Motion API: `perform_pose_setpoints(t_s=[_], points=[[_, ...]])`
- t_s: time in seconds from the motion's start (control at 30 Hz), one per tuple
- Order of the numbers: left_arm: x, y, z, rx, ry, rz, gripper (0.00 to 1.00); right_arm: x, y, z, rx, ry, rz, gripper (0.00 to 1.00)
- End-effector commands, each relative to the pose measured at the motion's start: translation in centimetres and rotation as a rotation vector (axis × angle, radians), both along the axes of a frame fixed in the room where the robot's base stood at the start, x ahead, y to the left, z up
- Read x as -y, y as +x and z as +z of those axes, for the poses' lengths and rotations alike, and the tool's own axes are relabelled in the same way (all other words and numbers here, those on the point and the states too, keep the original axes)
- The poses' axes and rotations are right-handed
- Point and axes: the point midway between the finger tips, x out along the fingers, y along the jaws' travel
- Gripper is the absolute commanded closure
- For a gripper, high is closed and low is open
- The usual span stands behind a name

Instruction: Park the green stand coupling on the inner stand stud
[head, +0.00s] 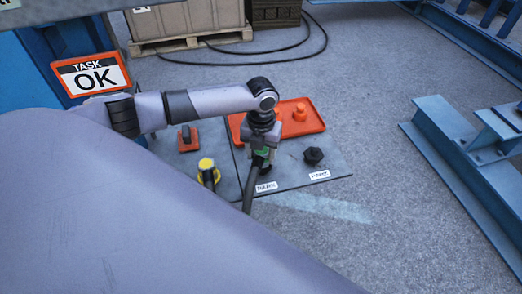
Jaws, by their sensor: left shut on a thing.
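My left gripper (260,148) points down over the dark stand plate and is shut on the green coupling (262,153). Only a little green shows between the fingers. A dark cable (248,192) runs down from the coupling past the plate's front edge. The coupling is just behind a white label (266,187) that seems to read PARK. A stud under it is hidden by the gripper, and I cannot tell whether the coupling touches one. A black stud (313,156) stands bare to the right, behind a second label (319,174). My right gripper is not in view.
A yellow-topped coupling (207,164) stands left of the gripper. A red block (188,140) is behind it. An orange tray (316,122) with orange parts lies behind the gripper. Blue steel beams (455,160) are at right. A cable loop (290,60) lies on open floor.

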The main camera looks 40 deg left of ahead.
Motion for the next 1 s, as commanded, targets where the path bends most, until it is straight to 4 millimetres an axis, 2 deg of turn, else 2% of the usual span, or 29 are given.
perform_pose_setpoints(t_s=[0.17, 0.73, 0.77, 0.83, 0.87, 1.0], points=[[0.1, 0.0, 0.1, 0.002, -0.002, 0.000, 0.83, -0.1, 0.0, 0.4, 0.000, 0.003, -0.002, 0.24], [0.1, 0.0, -0.9, 0.000, -0.001, 0.001, 0.83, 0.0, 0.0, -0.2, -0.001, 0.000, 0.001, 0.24], [0.1, 0.0, -0.9, 0.000, -0.001, 0.001, 0.44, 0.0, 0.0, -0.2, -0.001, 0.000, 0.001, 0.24], [0.1, 0.0, -0.9, 0.001, -0.001, 0.000, 0.21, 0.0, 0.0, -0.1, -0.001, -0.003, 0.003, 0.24], [0.1, 0.0, -0.9, 0.000, -0.001, 0.000, 0.17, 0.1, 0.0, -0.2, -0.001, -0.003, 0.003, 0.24], [0.0, 0.0, -0.9, 0.000, -0.001, 0.000, 0.17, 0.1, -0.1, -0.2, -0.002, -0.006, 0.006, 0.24]])
